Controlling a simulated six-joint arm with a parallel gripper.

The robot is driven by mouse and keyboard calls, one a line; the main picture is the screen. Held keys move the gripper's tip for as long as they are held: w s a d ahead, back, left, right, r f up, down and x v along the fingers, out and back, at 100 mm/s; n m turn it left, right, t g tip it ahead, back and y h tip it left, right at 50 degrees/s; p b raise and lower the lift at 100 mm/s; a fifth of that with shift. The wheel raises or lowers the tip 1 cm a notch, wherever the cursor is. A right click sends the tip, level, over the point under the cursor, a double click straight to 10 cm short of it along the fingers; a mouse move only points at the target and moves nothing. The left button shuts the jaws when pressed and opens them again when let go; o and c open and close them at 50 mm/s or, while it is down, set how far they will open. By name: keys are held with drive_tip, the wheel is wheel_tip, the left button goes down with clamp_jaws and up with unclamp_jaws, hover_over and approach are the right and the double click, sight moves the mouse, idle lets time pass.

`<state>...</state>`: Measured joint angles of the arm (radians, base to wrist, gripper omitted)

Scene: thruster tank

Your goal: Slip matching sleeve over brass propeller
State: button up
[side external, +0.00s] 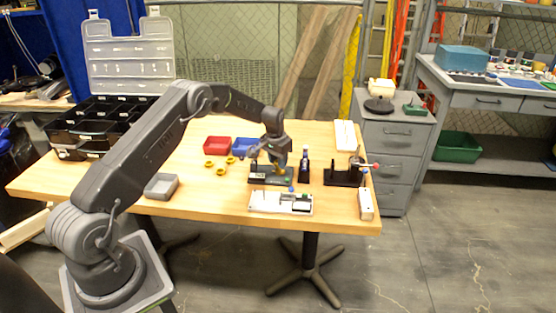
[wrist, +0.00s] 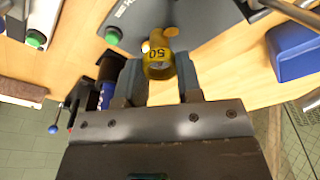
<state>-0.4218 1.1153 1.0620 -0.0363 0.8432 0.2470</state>
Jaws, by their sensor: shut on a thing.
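My gripper (side external: 277,152) points down over a dark grey fixture (side external: 270,175) near the middle of the table. In the wrist view my gripper (wrist: 159,78) is shut on a yellow sleeve (wrist: 159,69) marked "50". A brass-coloured part (wrist: 171,31), likely the propeller, shows just beyond the sleeve, above the grey fixture (wrist: 190,15). The sleeve and this part overlap in the picture; I cannot tell whether the sleeve is around it or only beside it. In the side view the sleeve is small and mostly hidden by my gripper. Several yellow rings (side external: 220,169) lie left of the fixture.
A red tray (side external: 217,145) and a blue tray (side external: 243,147) stand behind the fixture. A blue-black upright (side external: 304,169) and a black stand (side external: 343,177) are to its right. A white board (side external: 281,204) lies in front. A grey tray (side external: 161,187) is at left.

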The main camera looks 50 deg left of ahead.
drive_tip(key=shift+f, duration=0.3)
drive_tip(key=shift+f, duration=0.35)
drive_tip(key=shift+f, duration=0.4)
idle(0.5)
drive_tip(key=o, duration=1)
drive_tip(key=r, duration=0.6)
drive_tip(key=s+r, duration=0.1)
drive_tip(key=r, duration=1)
drive_tip(key=shift+s+d+r, duration=0.15)
drive_tip(key=shift+s+r, duration=0.2)
drive_tip(key=shift+r, duration=0.05)
